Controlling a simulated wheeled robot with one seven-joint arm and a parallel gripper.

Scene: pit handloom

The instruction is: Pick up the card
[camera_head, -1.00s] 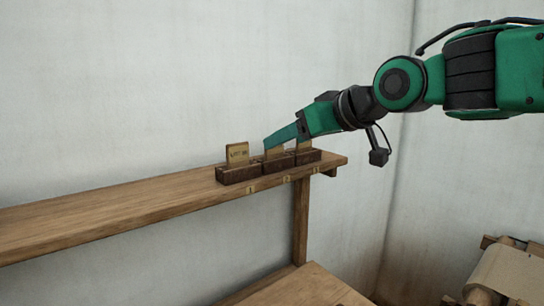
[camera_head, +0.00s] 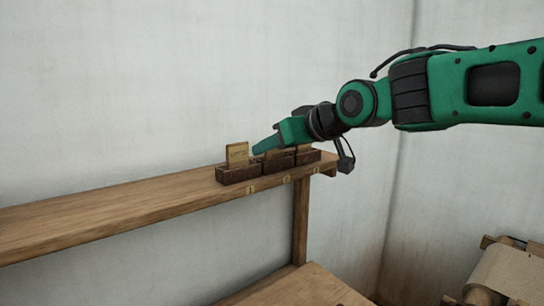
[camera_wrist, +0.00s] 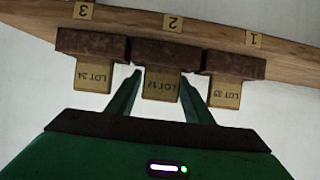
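Three tan cards stand in dark wooden holder blocks on a shelf. In the wrist view, which shows them upside down, the middle card (camera_wrist: 162,86) reads like LOT 12 and stands at label 2. The card at label 3 (camera_wrist: 93,77) seems to read LOT 34. The card at label 1 (camera_wrist: 225,94) has lettering too small to be sure of. My gripper (camera_wrist: 161,74) is open, with one finger on each side of the middle card and nothing held. In the head view my gripper (camera_head: 258,149) partly hides the middle card (camera_head: 274,155), beside the left card (camera_head: 237,154).
The wooden shelf (camera_head: 110,212) runs along the pale wall, with clear room left of the holders. The neighbouring holders (camera_head: 238,174) stand close to the middle one. A lower wooden surface (camera_head: 305,288) and a roller with cloth (camera_head: 508,275) lie below right.

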